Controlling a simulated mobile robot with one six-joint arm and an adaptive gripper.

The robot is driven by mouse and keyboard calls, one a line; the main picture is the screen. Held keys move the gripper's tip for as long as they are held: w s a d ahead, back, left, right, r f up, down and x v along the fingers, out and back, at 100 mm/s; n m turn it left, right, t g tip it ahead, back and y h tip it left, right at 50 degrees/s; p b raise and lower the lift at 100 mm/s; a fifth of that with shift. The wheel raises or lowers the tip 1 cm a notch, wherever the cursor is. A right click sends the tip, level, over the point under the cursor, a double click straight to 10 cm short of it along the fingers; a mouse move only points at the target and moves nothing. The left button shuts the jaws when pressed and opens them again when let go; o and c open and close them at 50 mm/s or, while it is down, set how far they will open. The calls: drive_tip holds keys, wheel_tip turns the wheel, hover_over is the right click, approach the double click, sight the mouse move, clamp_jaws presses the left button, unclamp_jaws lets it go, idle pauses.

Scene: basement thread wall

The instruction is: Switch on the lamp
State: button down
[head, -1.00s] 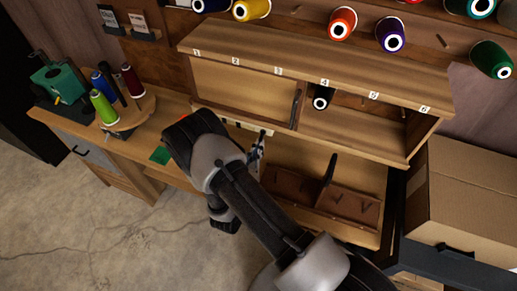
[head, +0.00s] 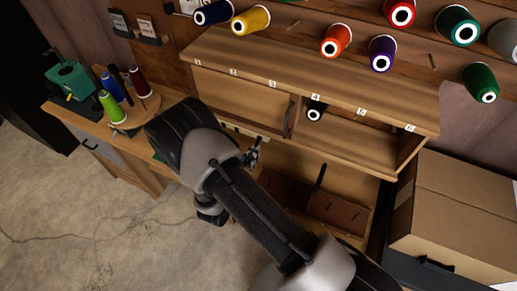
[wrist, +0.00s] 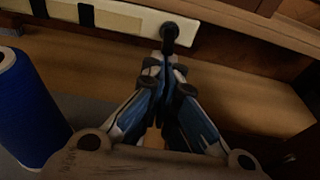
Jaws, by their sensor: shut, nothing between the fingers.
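A pale strip (wrist: 130,20) with dark bands, which looks like the lamp, is fixed under the cabinet. A black knob or toggle (wrist: 170,32) sticks out near its right end. In the head view part of the pale strip (head: 231,127) shows below the cabinet's left section, partly hidden by my arm. My gripper (wrist: 165,62) is shut and empty, its fingertips just below the black toggle; I cannot tell whether they touch it. It also shows in the head view (head: 254,152) under the cabinet edge. The strip shows no clear glow.
A blue spool (wrist: 28,110) stands close at left in the wrist view. The numbered wooden cabinet (head: 300,75) overhangs my gripper. A brown rack (head: 335,212) sits on the bench to the right. A cardboard box (head: 465,210) stands at far right. Floor at left is clear.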

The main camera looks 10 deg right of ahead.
drive_tip(key=g+p, duration=0.1)
drive_tip(key=r+g+y+p, duration=0.1)
drive_tip(key=y+p, duration=0.1)
drive_tip(key=shift+s+a+r+g+p, duration=0.25)
drive_tip(key=shift+a+r+g+p, duration=0.05)
drive_tip(key=shift+r+g+p, duration=0.1)
drive_tip(key=shift+r+p, duration=0.4)
drive_tip(key=shift+r, duration=0.45)
